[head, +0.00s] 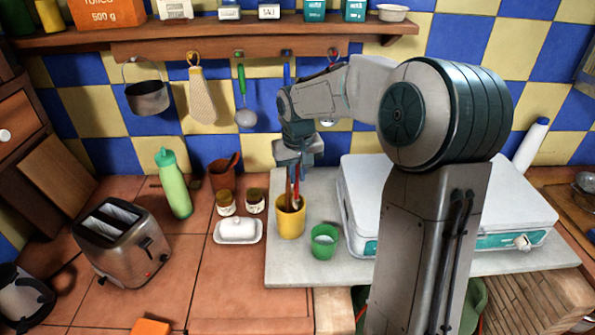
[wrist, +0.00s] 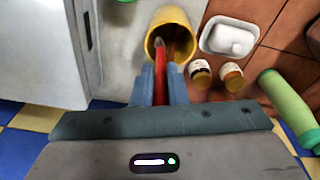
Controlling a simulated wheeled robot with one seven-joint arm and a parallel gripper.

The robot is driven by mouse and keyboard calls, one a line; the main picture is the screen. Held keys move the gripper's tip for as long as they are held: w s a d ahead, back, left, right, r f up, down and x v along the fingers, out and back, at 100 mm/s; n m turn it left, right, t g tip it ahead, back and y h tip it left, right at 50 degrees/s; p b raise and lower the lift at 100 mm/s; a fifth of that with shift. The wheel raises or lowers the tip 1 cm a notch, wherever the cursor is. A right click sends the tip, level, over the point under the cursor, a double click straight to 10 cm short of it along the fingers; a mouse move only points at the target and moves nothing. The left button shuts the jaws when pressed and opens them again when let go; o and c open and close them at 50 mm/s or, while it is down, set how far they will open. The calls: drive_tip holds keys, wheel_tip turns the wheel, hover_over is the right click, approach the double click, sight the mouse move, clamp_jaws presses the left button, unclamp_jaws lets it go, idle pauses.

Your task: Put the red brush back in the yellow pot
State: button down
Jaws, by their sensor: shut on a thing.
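The yellow pot (head: 290,224) stands upright on the grey slab, left of the white stove. My gripper (head: 293,167) is right above it, pointing down. In the wrist view my gripper (wrist: 160,88) is shut on the red brush (wrist: 160,80). The brush's tip reaches over the mouth of the yellow pot (wrist: 172,14), and in the head view the red brush (head: 295,198) appears to dip inside the rim. A brown handle (head: 288,192) also stands in the pot. How deep the red brush sits is hidden.
A green cup (head: 324,242) stands close at the pot's right front. A white butter dish (head: 238,231) and two jars (head: 226,203) are to its left. The white stove (head: 440,205) is to the right. Utensils hang on the wall behind, including a ladle (head: 245,117).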

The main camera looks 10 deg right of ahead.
sight(297, 188)
drive_tip(key=shift+f+b, duration=1.7)
drive_tip(key=shift+f, duration=0.8)
drive_tip(key=c, duration=1.4)
unclamp_jaws()
drive_tip(key=shift+o, duration=0.2)
wheel_tip(297, 188, up, 14)
drive_tip(key=s, duration=0.1)
drive_tip(key=shift+s+a+b, duration=0.2)
drive_tip(key=shift+s+b, duration=0.2)
drive_tip(key=shift+s+f, duration=0.1)
drive_tip(key=shift+f, duration=0.05)
drive_tip(key=s+f+t, duration=0.1)
drive_tip(key=s+f, duration=0.4)
drive_tip(key=s, duration=0.7)
drive_tip(key=s+f, duration=0.5)
drive_tip(key=s, duration=0.7)
drive_tip(key=shift+s+d+m+t, duration=0.3)
drive_tip(key=shift+s+m+t, duration=0.05)
drive_tip(key=shift+m+t, duration=0.05)
